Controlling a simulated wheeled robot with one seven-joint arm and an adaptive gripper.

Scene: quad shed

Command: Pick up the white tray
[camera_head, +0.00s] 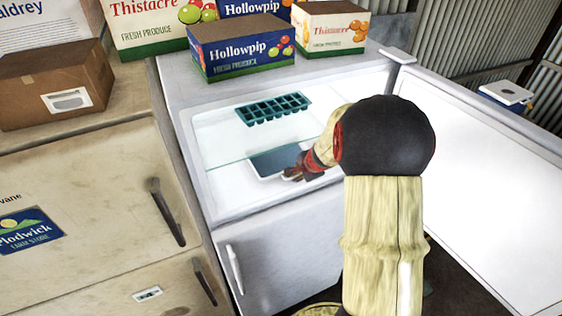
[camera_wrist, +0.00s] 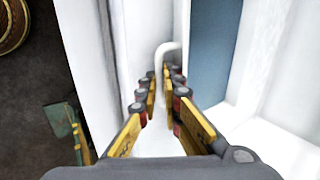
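The white tray (camera_head: 283,160) has a blue-grey inside and sits in the open upper compartment of the white fridge, in the middle of the head view. My gripper (camera_head: 298,173) is at the tray's near right side, and my wrist covers part of that side. In the wrist view, my gripper's fingers (camera_wrist: 160,80) point at the tray's white rim (camera_wrist: 170,48), with a narrow white strip between them. The blue-grey inside (camera_wrist: 215,50) lies to their right. Whether the fingers press on the rim is not clear.
A teal ice-cube tray (camera_head: 273,109) lies behind the white tray. The fridge door (camera_head: 490,190) stands open to the right. Several produce boxes, including a Hollowpip box (camera_head: 240,48), stand above the compartment. A closed beige fridge (camera_head: 90,220) is at left.

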